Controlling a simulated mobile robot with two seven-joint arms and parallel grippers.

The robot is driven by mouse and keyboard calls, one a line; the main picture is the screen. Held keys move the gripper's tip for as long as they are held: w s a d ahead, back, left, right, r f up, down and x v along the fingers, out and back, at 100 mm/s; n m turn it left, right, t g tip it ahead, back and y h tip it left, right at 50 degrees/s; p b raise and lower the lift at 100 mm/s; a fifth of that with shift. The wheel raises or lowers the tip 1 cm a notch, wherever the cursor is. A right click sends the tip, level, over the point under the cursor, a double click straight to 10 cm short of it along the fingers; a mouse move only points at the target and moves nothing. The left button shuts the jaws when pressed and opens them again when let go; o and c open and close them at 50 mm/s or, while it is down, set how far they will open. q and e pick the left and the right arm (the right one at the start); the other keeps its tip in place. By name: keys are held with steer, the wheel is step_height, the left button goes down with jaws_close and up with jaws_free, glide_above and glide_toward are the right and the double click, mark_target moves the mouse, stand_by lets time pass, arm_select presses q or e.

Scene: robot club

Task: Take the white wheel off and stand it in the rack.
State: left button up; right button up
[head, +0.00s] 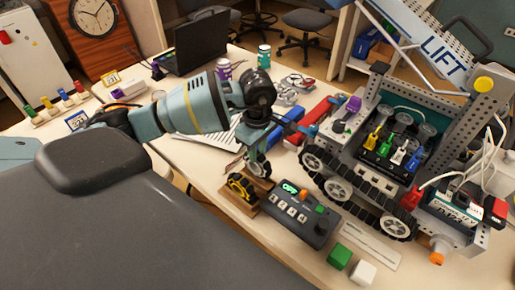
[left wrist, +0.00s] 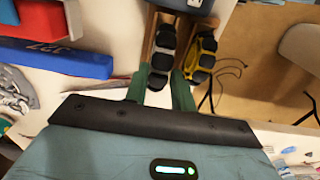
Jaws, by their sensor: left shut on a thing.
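My left gripper (head: 258,147) points down over the table and is shut on the white wheel (head: 260,168), a black-treaded wheel with a pale hub. The wooden rack (head: 235,203) is directly below, with a yellow-hubbed wheel (head: 242,185) in its near slot. In the left wrist view, the green fingers (left wrist: 160,88) close around the white wheel (left wrist: 160,60), which lines up with the rack's (left wrist: 149,32) other slot, beside the yellow wheel (left wrist: 203,57). I cannot tell whether the held wheel touches the slot floor. My right gripper is not in view.
A tracked rover (head: 365,180) stands to the right, with a lift frame behind it. A control box (head: 300,217) sits right beside the rack, with a green cube (head: 340,257) and white cube (head: 363,273) in front. A blue box (left wrist: 55,58) lies behind the rack.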

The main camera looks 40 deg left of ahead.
arm_select(q)
steer(key=shift+f+b, duration=0.7)
steer(key=shift+f, duration=0.8)
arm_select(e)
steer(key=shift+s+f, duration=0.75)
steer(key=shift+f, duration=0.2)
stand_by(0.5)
arm_select(q)
steer(key=o, duration=1.1)
steer(key=shift+c, duration=0.2)
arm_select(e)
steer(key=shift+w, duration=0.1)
arm_select(q)
steer(key=shift+r+p, duration=1.5)
steer(key=shift+r, duration=2)
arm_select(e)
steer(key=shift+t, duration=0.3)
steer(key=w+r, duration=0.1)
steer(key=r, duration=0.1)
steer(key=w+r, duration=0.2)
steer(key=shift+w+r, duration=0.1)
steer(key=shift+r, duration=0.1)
